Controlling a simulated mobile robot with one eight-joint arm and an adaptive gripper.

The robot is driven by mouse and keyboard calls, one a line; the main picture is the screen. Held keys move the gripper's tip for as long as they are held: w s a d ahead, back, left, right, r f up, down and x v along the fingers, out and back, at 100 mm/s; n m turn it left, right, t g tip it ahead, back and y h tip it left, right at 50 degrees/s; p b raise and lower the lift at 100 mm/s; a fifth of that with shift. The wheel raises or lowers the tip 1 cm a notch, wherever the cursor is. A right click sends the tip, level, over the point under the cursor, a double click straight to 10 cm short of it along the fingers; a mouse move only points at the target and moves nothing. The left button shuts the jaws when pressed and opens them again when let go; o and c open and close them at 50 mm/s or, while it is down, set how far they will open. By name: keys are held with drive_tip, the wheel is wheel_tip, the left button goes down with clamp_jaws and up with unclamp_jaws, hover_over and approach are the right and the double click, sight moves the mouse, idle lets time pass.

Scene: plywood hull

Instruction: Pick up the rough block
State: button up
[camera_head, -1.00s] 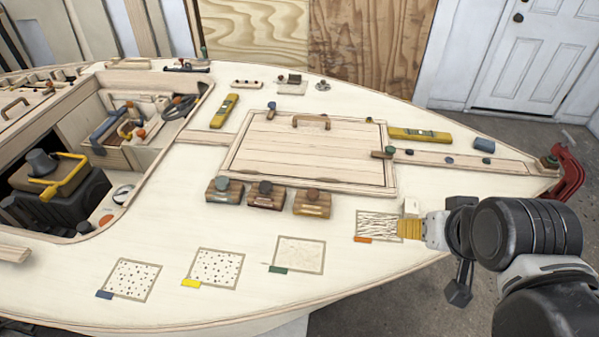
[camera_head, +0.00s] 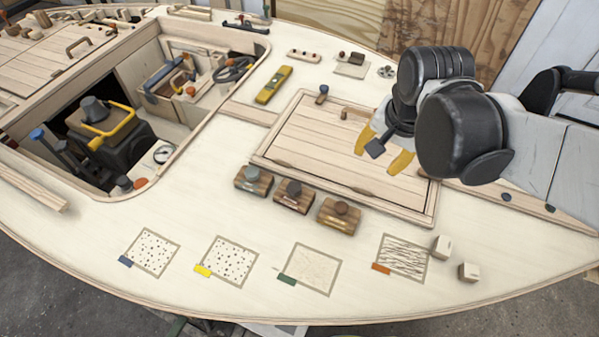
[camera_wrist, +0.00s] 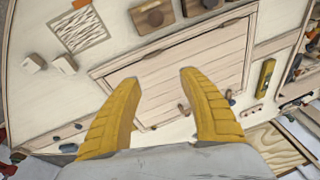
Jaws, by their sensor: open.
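Three wooden blocks with round knobs stand in a row on the deck: a left block (camera_head: 253,181), a middle block (camera_head: 293,197) and a right block (camera_head: 339,217). I cannot tell which is the rough one; their front labels are too small to read. My gripper (camera_head: 382,152) is open and empty above the closed hatch, behind and to the right of the row. In the wrist view, its yellow fingers (camera_wrist: 160,78) are spread over the hatch boards. The right block (camera_wrist: 153,14) and the middle block (camera_wrist: 200,5) show at the top edge there, apart from the fingers.
The hatch (camera_head: 310,140) has a raised frame and a handle (camera_head: 355,112). Several marked squares lie in front, including one with an orange tab (camera_head: 403,258). Two small cream blocks (camera_head: 441,246) (camera_head: 468,272) sit beside it. An open cockpit (camera_head: 95,130) holds tools at left.

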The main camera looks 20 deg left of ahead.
drive_tip(key=a+f+g+p, duration=0.1)
drive_tip(key=a+f+p, duration=0.1)
drive_tip(key=a, duration=0.6)
drive_tip(key=m+g+h+p, duration=0.1)
drive_tip(key=m+g+p, duration=0.1)
approach(294, 188)
drive_tip(key=shift+w, duration=0.45)
wheel_tip(294, 188, down, 6)
drive_tip(key=shift+r+b, duration=0.1)
drive_tip(key=shift+b, duration=0.9)
drive_tip(key=f, duration=0.1)
drive_tip(key=f+b, duration=0.1)
drive_tip(key=f, duration=0.1)
drive_tip(key=f+b, duration=0.1)
drive_tip(key=f, duration=0.1)
drive_tip(key=shift+s+a+f, duration=0.15)
drive_tip(key=shift+s+a, duration=0.05)
drive_tip(key=shift+s, duration=0.15)
drive_tip(key=shift+c, duration=0.3)
clamp_jaws()
